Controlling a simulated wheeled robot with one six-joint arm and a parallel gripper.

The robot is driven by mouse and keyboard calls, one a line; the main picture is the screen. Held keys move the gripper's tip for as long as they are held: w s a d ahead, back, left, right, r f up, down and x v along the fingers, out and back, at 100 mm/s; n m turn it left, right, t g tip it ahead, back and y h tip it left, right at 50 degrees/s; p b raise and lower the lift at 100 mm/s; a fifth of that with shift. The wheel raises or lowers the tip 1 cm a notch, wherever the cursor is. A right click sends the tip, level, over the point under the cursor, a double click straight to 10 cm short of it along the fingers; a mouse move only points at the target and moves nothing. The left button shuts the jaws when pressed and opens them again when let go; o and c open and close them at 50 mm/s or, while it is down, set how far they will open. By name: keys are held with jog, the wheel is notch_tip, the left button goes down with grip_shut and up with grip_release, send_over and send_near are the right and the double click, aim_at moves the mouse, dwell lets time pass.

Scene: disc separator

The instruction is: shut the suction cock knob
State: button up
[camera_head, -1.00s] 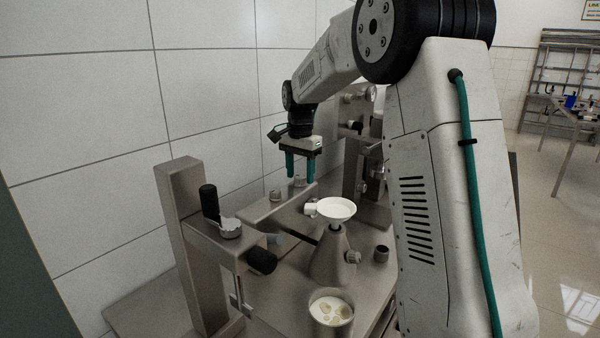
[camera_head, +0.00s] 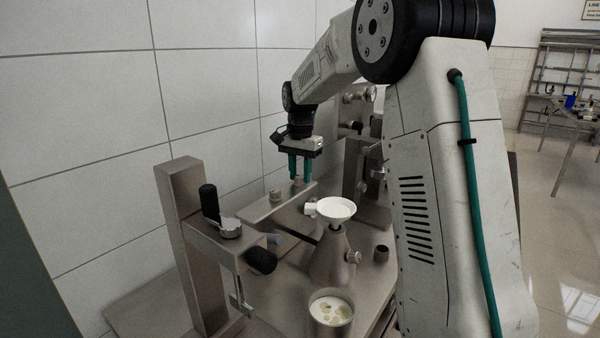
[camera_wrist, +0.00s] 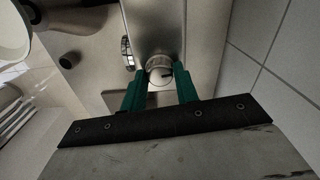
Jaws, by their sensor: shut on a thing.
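The knob (camera_wrist: 158,70) is a small round metal cap with a dark slot or line on its face, seen in the wrist view on a metal bar. My gripper (camera_wrist: 160,73) has its two green fingers closed on it from both sides. In the head view my gripper (camera_head: 300,180) points straight down at the far end of the bar (camera_head: 262,207). The knob is small there and partly hidden by the fingertips.
A white funnel dish (camera_head: 336,208) sits on a conical metal flask (camera_head: 332,262). A metal cup with pale contents (camera_head: 330,312) stands in front. A metal post (camera_head: 190,240) with a black-handled clamp (camera_head: 209,200) rises at left. A tiled wall (camera_head: 80,120) is close behind.

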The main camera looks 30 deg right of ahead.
jog(key=n, duration=1.2)
jog(key=shift+n, duration=2.2)
jog(key=shift+r, duration=0.1)
jog(key=o, duration=1)
